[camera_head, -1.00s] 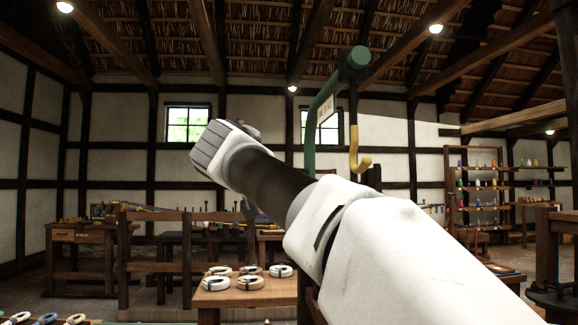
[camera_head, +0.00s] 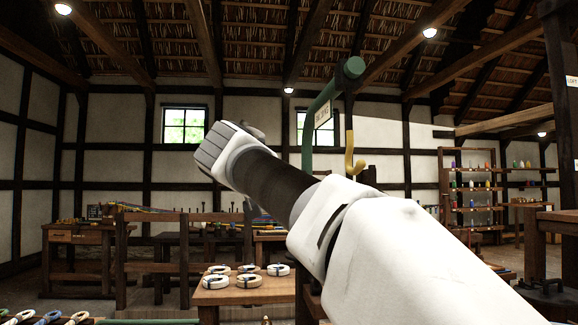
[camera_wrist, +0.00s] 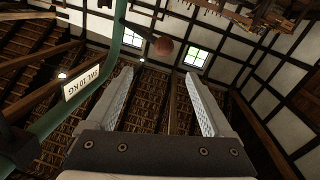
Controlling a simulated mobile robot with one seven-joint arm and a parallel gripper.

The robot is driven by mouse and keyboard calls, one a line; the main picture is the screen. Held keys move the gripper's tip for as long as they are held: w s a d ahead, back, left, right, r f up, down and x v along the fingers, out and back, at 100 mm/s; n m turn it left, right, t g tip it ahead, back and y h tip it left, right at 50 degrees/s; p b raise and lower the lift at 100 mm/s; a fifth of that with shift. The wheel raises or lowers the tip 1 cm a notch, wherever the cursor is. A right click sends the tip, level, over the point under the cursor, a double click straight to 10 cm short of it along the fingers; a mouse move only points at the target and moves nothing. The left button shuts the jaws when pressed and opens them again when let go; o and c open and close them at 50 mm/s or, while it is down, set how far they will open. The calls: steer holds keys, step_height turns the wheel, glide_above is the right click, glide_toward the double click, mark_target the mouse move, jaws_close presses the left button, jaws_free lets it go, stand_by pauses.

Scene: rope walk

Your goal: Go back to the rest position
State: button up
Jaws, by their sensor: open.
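My gripper (camera_wrist: 162,95) shows in the wrist view with its two fingers spread apart and nothing between them. Beyond it are the thatched roof and its beams. In the head view my white arm reaches from the lower right up toward the middle. Its fingers are hidden there behind the wrist.
A small wooden table (camera_head: 245,290) with several rope coils (camera_head: 249,281) stands below the arm. More coils (camera_head: 50,317) lie at the lower left. Workbenches (camera_head: 80,234) and wooden railings line the back, and a shelf rack (camera_head: 470,190) stands at the right.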

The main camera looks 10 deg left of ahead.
stand_by(0.3)
steer(key=s+d+f+m+g+h, duration=0.1)
steer(key=s+d+f+g+h, duration=0.15)
steer(key=d+f, duration=0.6)
steer(key=s+d+f+m+g+h, duration=0.1)
steer(key=s+d+f+g, duration=0.3)
steer(key=d, duration=0.7)
steer(key=s+d+f+m+h, duration=0.1)
steer(key=s+d+f+h, duration=0.1)
steer(key=d+f, duration=0.7)
steer(key=s+d+f+m+g, duration=0.1)
steer(key=s+d+f+g, duration=0.3)
steer(key=s+f, duration=0.65)
steer(key=s+d+f+m+g, duration=0.1)
steer(key=s+d+f, duration=0.5)
steer(key=s+f, duration=0.45)
step_height(320, 180, up, 29)
steer(key=p, duration=2.8)
steer(key=shift+w+p, duration=0.15)
steer(key=shift+p, duration=0.15)
